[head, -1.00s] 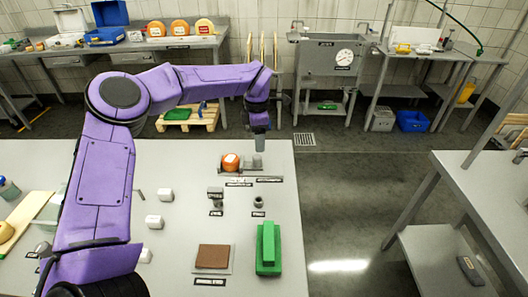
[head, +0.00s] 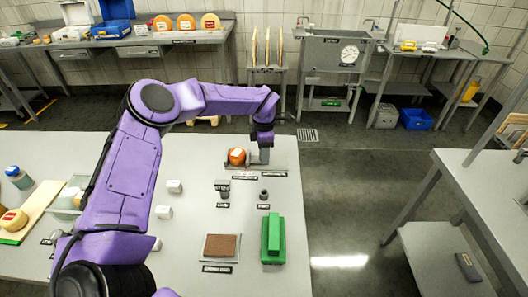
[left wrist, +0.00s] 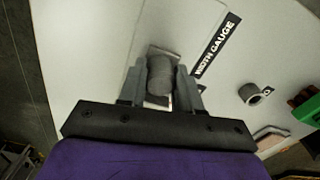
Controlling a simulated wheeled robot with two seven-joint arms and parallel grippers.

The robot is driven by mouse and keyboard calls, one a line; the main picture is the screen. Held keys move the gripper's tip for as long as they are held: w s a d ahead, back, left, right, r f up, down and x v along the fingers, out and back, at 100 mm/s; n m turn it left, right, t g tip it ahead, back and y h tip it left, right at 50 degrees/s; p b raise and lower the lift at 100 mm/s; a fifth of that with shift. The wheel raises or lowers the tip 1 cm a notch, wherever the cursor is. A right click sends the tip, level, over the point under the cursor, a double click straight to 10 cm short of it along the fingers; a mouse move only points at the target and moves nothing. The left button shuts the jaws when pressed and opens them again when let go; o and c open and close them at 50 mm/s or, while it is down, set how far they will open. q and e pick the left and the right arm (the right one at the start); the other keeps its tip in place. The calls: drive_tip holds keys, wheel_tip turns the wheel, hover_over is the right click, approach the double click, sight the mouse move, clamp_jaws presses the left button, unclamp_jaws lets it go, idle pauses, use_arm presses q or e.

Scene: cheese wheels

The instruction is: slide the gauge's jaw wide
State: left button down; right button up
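The width gauge (head: 257,167) is a small grey fixture at the far right of the work table, with a dark label in front. An orange cheese wheel (head: 237,157) sits at its left part. My left gripper (head: 263,150) is down at the gauge's right part. In the left wrist view, its two grey fingers stand on either side of a rounded grey piece (left wrist: 160,76), which looks like the gauge's jaw. The fingers look open, with little room beside the piece; contact is hard to tell. My right gripper is not in view.
On the table (head: 285,210) stand a grey post (head: 222,187), a small grey ring (head: 264,195), a brown pad (head: 220,246), a green block (head: 272,240) and several white pieces. A second grey table (head: 470,180) stands to the right, across open floor.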

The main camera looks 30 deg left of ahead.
use_arm(q)
drive_tip(key=shift+w+d+f+b, duration=0.15)
drive_tip(key=shift+w+d+b, duration=0.45)
drive_tip(key=shift+d, duration=0.5)
drive_tip(key=c, duration=0.9)
unclamp_jaws()
drive_tip(key=shift+o, duration=0.6)
drive_tip(key=shift+w+d, duration=0.2)
drive_tip(key=shift+w, duration=0.05)
drive_tip(key=shift+s+a+r, duration=0.1)
drive_tip(key=shift+a+r, duration=0.05)
drive_tip(key=shift+r, duration=0.05)
wheel_tip(320, 180, up, 10)
drive_tip(key=b, duration=0.1)
drive_tip(key=shift+r, duration=0.15)
